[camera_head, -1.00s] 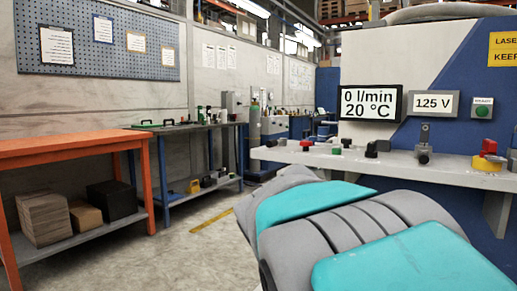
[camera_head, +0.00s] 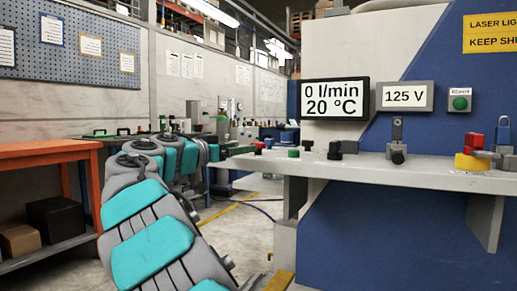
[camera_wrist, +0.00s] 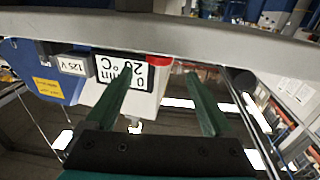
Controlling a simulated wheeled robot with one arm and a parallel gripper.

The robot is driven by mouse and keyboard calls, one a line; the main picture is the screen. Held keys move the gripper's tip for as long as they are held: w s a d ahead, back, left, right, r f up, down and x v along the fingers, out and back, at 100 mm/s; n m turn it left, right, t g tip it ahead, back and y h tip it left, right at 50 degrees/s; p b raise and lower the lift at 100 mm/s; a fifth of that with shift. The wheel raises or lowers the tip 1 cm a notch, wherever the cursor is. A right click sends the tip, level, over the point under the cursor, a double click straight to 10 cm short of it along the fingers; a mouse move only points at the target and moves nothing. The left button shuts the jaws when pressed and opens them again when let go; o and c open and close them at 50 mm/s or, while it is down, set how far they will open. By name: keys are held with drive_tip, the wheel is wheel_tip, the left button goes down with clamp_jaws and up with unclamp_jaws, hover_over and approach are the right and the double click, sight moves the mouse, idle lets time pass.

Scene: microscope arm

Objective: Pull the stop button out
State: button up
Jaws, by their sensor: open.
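A red-topped button on a yellow base (camera_head: 472,160) sits on the grey shelf at the far right in the head view. A smaller red knob (camera_head: 268,143) sits near the shelf's left end; I cannot tell which is the stop button. In the wrist view, which is upside down, my gripper (camera_wrist: 160,76) has two green fingers wide apart with nothing held. A red round thing (camera_wrist: 158,60) shows beyond and between the fingertips, apart from them; I cannot tell which part it is.
The grey shelf (camera_head: 400,172) carries a green knob (camera_head: 293,153), black knobs and a small lever device (camera_head: 397,145). Above hang a flow display (camera_head: 335,101), a 125 V display (camera_head: 404,96) and a green button (camera_head: 460,103). An orange table (camera_head: 45,152) stands left.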

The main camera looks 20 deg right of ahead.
sight(254, 143)
drive_tip(key=shift+x, duration=3.6)
drive_tip(key=shift+s, duration=0.1)
drive_tip(key=shift+c, duration=0.4)
clamp_jaws()
